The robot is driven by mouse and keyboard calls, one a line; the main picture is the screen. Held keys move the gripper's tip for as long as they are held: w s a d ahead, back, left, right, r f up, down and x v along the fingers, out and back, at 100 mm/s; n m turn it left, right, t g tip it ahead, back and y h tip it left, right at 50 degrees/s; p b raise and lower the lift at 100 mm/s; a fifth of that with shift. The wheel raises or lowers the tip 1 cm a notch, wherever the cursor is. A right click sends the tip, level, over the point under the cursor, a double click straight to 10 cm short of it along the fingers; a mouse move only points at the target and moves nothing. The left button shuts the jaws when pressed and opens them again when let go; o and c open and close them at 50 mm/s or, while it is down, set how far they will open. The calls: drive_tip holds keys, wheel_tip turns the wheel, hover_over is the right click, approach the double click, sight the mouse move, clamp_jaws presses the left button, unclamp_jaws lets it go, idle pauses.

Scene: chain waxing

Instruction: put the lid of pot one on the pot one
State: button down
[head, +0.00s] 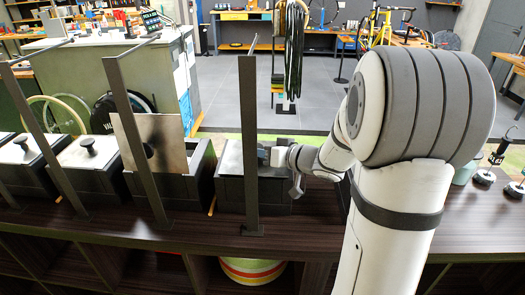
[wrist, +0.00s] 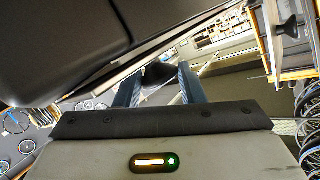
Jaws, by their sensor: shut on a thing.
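My gripper (head: 268,156) is at the right-hand pot (head: 253,192) in the head view, a dark box. In the wrist view its blue fingers (wrist: 158,84) are shut on a dark knob (wrist: 160,73). The knob belongs to a flat metal lid (head: 235,157), which lies over the top of that pot. The lid shows only as a thin edge in the wrist view. The post in front and my gripper hide part of it. I cannot tell whether it is fully seated. No label shows which pot is pot one.
The pot to the left (head: 203,172) is open, with its square lid (head: 160,143) standing steeply tilted at it. Further left, pots have flat lids with black knobs (head: 87,142). Thin dark posts (head: 249,130) rise along the front of the counter (head: 190,225).

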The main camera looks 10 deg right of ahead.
drive_tip(key=c, duration=0.9)
unclamp_jaws()
drive_tip(key=shift+o, duration=0.2)
drive_tip(key=v, duration=0.7)
drive_tip(key=shift+s+d+r, duration=0.1)
drive_tip(key=shift+d, duration=0.05)
drive_tip(key=shift+d+r, duration=0.1)
drive_tip(key=shift+d, duration=0.05)
drive_tip(key=d+h, duration=0.1)
drive_tip(key=h, duration=0.1)
drive_tip(key=w+d+r+m+t+h, duration=0.1)
drive_tip(key=h, duration=0.2)
drive_tip(key=d+r+m+h, duration=0.1)
drive_tip(key=h, duration=0.1)
drive_tip(key=shift+w+r+t, duration=0.15)
drive_tip(key=shift+w+t, duration=0.15)
drive_tip(key=s+a+f+g, duration=0.2)
drive_tip(key=s+g, duration=0.1)
drive_tip(key=s, duration=0.4)
drive_tip(key=s+a+f+g+h, duration=0.1)
drive_tip(key=s+a+f+g, duration=0.1)
drive_tip(key=s, duration=0.6)
drive_tip(key=s+a+f+g+h, duration=0.1)
drive_tip(key=s+a+g, duration=0.3)
drive_tip(key=s, duration=0.3)
drive_tip(key=shift+s+a+f+m+g, duration=0.3)
drive_tip(key=shift+f+g, duration=0.1)
drive_tip(key=shift+g, duration=0.3)
